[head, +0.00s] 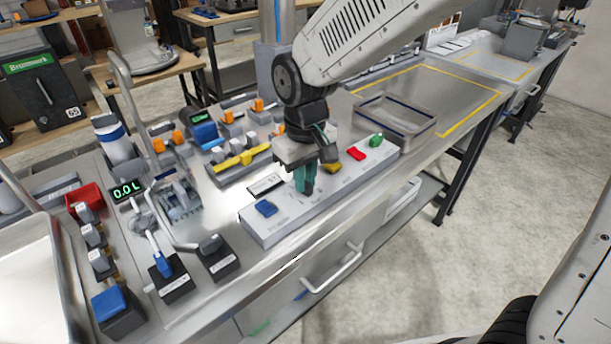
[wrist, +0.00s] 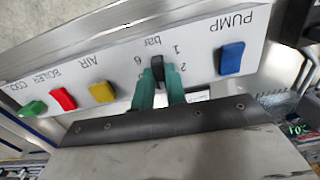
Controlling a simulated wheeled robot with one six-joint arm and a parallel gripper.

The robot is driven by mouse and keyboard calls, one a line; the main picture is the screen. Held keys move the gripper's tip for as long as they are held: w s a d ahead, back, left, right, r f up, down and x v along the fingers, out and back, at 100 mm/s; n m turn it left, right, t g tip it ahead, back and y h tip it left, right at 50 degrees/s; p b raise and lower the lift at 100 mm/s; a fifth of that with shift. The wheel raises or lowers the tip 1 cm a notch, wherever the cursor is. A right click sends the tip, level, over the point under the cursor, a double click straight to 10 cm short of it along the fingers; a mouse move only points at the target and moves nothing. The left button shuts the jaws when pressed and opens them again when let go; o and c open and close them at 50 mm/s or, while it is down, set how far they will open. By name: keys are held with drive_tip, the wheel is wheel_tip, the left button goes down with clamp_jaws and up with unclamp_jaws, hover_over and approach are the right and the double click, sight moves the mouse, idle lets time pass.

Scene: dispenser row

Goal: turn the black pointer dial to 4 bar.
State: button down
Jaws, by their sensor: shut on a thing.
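The black pointer dial (wrist: 157,66) sits on a white control panel, between a blue switch and a yellow switch in the wrist view. Printed marks "1", "2", "6" and "bar" show around it; the fingers hide other marks, so the exact reading cannot be told. My gripper (wrist: 160,88) has its two green fingers on either side of the dial, shut on it. In the head view my gripper (head: 305,180) reaches down onto the panel (head: 270,230) and hides the dial there.
On the panel are a blue PUMP switch (wrist: 230,57), a yellow AIR switch (wrist: 102,92), a red BOILER switch (wrist: 64,98) and a green switch (wrist: 33,108). A metal tray (head: 398,118) stands behind the panel's far end. Levers and orange-topped valves crowd the bench left of the panel.

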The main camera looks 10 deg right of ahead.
drive_tip(key=shift+w+m, duration=0.1)
drive_tip(key=shift+m, duration=2.1)
drive_tip(key=c, duration=1.4)
unclamp_jaws()
drive_tip(key=shift+c, duration=0.2)
drive_tip(key=shift+r, duration=0.1)
wheel_tip(320, 180, up, 8)
drive_tip(key=shift+f, duration=0.15)
